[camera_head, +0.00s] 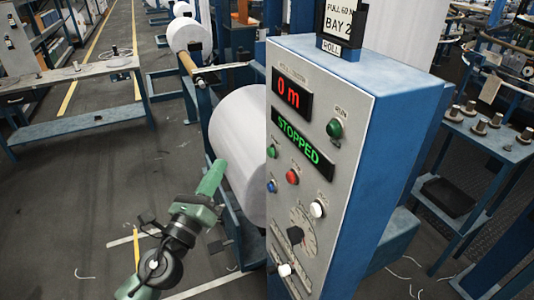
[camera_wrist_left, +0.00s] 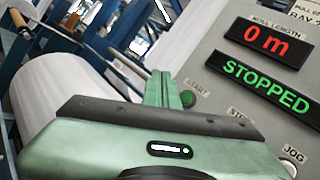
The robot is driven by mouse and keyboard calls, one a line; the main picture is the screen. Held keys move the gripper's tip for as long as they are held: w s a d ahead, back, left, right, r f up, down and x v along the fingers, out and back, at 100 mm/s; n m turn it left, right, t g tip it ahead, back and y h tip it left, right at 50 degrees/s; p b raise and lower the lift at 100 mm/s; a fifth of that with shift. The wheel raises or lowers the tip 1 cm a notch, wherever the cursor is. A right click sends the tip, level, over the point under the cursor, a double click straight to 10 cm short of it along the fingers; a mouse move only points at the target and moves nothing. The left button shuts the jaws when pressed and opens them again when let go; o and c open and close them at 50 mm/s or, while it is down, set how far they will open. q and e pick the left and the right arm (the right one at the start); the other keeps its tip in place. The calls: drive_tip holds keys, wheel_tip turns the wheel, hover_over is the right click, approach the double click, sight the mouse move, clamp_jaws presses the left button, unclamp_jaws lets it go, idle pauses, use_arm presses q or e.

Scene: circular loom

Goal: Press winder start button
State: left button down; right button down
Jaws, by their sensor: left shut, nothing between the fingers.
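The winder control panel (camera_head: 355,190) is a grey face on a blue cabinet, with displays reading "0 m" and "STOPPED". The green start button (camera_head: 272,152) is at the panel's left edge, under the STOPPED display; in the left wrist view the green button (camera_wrist_left: 188,98) sits under its START label. My left gripper (camera_head: 219,164) is green, shut and empty, left of the panel in front of the white roll. In the left wrist view its fingertips (camera_wrist_left: 161,74) appear just left of the start button; whether they touch it cannot be told. My right gripper is out of view.
A red button (camera_head: 293,177), a blue button (camera_head: 271,186), a white button (camera_head: 317,209) and a dial (camera_head: 296,236) share the panel. A green RUN lamp (camera_head: 335,128) is above. The white fabric roll (camera_head: 236,140) stands close behind my gripper. Floor at left is open.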

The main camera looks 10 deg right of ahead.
use_arm(q)
drive_tip(key=w+d, duration=0.2)
drive_tip(key=d, duration=0.6)
drive_tip(key=shift+w+d, duration=0.2)
drive_tip(key=shift+w, duration=0.1)
idle(1.8)
drive_tip(key=shift+w+d, duration=0.1)
drive_tip(key=shift+d, duration=0.3)
drive_tip(key=shift+w+d, duration=0.15)
drive_tip(key=shift+d, duration=0.25)
idle(0.6)
drive_tip(key=shift+a, duration=0.1)
idle(0.4)
drive_tip(key=shift+s+a, duration=0.25)
drive_tip(key=shift+a, duration=0.45)
drive_tip(key=shift+s+a, duration=0.25)
drive_tip(key=shift+a, duration=0.55)
drive_tip(key=shift+s+a, duration=0.3)
drive_tip(key=shift+a, duration=0.5)
drive_tip(key=shift+s+a, duration=0.25)
drive_tip(key=shift+a, duration=0.55)
